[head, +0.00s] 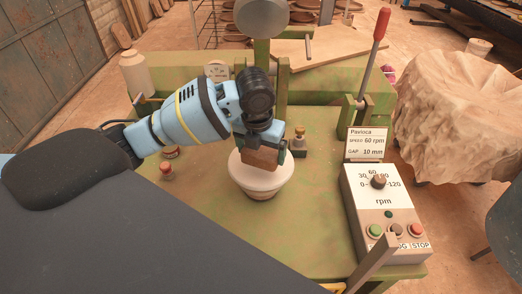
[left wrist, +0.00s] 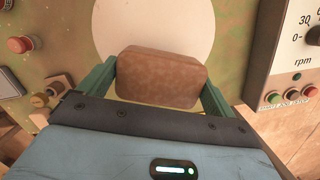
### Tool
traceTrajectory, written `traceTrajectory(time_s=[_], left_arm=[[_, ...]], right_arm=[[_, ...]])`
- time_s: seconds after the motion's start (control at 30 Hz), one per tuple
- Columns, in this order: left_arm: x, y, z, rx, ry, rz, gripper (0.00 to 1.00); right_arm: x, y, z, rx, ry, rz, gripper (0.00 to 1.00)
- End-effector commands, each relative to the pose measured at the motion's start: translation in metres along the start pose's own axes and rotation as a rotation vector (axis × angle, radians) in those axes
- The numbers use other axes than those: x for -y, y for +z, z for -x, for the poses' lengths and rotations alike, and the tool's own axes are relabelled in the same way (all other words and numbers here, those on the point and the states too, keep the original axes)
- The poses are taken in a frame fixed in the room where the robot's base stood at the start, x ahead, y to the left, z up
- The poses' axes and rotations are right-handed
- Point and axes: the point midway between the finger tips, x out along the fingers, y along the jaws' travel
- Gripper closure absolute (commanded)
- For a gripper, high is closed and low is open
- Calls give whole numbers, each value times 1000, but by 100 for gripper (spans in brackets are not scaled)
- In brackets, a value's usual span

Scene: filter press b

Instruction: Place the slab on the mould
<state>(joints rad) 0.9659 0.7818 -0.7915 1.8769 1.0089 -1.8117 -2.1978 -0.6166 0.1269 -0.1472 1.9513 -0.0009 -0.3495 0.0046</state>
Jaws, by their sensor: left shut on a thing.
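The slab (head: 262,158) is a brown clay block between the fingers of my left gripper (head: 268,150), which is shut on it. In the left wrist view the slab (left wrist: 160,77) fills the space between the two green fingers. The mould (head: 262,184) is a round white bowl-shaped piece on the green bench. The slab is over the mould's top. The mould's pale round top also shows behind the slab in the left wrist view (left wrist: 153,28). I cannot tell whether the slab touches it. My right gripper is not in view.
A control box (head: 382,213) with a dial and buttons stands at the right of the green bench (head: 310,231). A red-handled lever (head: 376,43) and a sign (head: 367,143) stand behind it. A white bottle (head: 136,74) is at the back left. A red button (head: 166,171) lies left of the mould.

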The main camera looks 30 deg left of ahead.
Motion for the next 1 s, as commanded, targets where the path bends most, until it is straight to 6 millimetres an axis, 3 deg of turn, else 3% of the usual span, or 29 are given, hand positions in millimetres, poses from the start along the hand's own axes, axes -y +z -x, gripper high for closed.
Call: traceTrajectory(time_s=[0.1,0.23,0.57,0.8,1.0], left_arm=[[-6,17,-3,2,-2,1,46],[-10,25,-5,2,-2,-1,46],[-14,35,-8,3,-2,0,46],[-14,30,-38,4,-2,-1,46],[-14,29,-42,4,-2,-2,46]], right_arm=[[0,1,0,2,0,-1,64],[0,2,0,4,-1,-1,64],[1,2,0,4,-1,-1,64],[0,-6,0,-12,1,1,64],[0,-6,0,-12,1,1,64]])
